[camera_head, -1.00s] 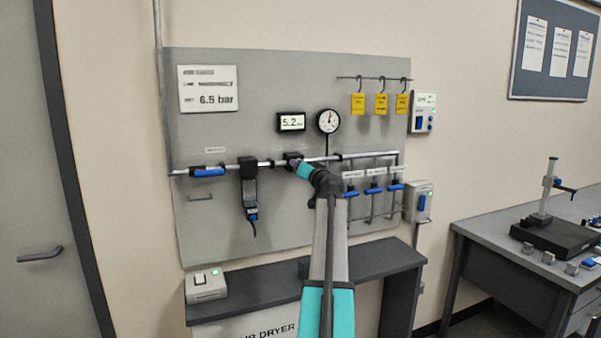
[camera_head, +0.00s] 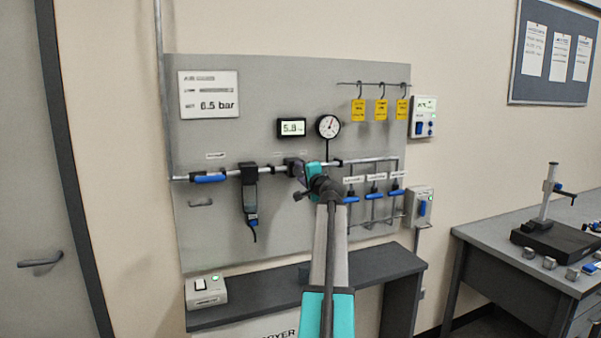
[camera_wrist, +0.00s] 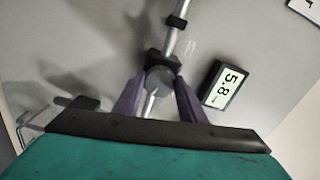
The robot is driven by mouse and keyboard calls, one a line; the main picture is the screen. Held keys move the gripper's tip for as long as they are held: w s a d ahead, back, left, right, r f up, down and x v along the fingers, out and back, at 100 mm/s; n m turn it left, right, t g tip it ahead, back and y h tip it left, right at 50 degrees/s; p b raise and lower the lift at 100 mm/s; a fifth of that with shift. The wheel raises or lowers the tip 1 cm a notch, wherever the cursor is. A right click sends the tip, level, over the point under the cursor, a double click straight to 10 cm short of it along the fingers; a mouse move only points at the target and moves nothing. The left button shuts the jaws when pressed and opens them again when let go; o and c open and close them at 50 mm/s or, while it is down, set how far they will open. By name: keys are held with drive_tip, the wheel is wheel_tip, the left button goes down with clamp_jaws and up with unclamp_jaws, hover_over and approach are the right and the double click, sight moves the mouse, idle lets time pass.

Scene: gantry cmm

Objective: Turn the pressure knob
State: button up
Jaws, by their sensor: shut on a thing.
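The pressure knob (camera_wrist: 159,80) is a grey round part below the dark regulator block on the pipe. In the wrist view my gripper (camera_wrist: 160,96) has its two purple fingers on either side of the knob, shut on it. In the head view my gripper (camera_head: 301,175) is at the dark regulator block (camera_head: 291,162), and the knob is hidden behind it. The digital display (camera_head: 291,128) reads 5.8, and it also reads 5.8 in the wrist view (camera_wrist: 224,87). The round gauge (camera_head: 328,126) hangs right of it. A sign (camera_head: 208,94) shows 6.5 bar.
A filter unit (camera_head: 249,195) hangs left of the regulator. Blue-handled valves (camera_head: 374,194) and a pipe rack are close on the right. A blue lever (camera_head: 209,178) is on the pipe at left. A dark shelf (camera_head: 255,296) juts out below the panel.

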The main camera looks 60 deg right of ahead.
drive_tip(key=shift+w+r+m, duration=0.15)
drive_tip(key=shift+r+m, duration=0.15)
drive_tip(key=shift+m, duration=0.6)
drive_tip(key=o, duration=1.1)
drive_tip(key=shift+w+f, duration=0.1)
drive_tip(key=shift+f, duration=0.05)
drive_tip(key=shift+c, duration=0.2)
drive_tip(key=shift+s+a+f, duration=0.1)
drive_tip(key=shift+s+f, duration=0.05)
drive_tip(key=shift+s, duration=0.05)
drive_tip(key=shift+v, duration=0.8)
drive_tip(key=b+v, duration=0.2)
drive_tip(key=v, duration=1)
drive_tip(key=shift+b, duration=0.35)
